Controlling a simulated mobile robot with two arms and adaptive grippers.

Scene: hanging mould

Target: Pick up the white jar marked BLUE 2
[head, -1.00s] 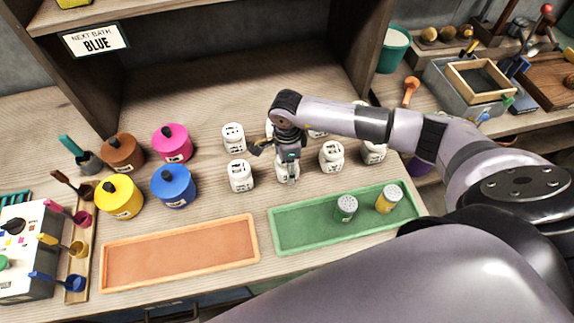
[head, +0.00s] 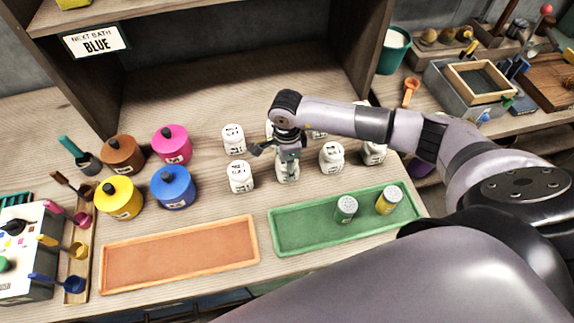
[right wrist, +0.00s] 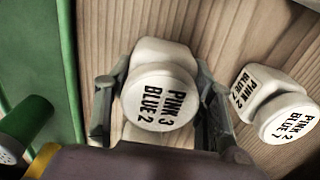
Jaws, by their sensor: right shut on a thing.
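A white jar (right wrist: 160,97) with a round lid reading PINK 3 and BLUE 2 sits between the fingers of my right gripper (right wrist: 158,112) in the right wrist view. The fingers are against both its sides. In the head view the same jar (head: 287,173) shows under my right gripper (head: 288,160), in the front row of white jars. I cannot tell whether it touches the table. My left gripper is not in view.
Other white jars stand close by, including one to the left (head: 241,177) and one to the right (head: 331,157). A green tray (head: 290,240) with two shakers and an empty orange tray (head: 180,255) lie in front. Coloured pots, including a blue one (head: 174,188), stand left.

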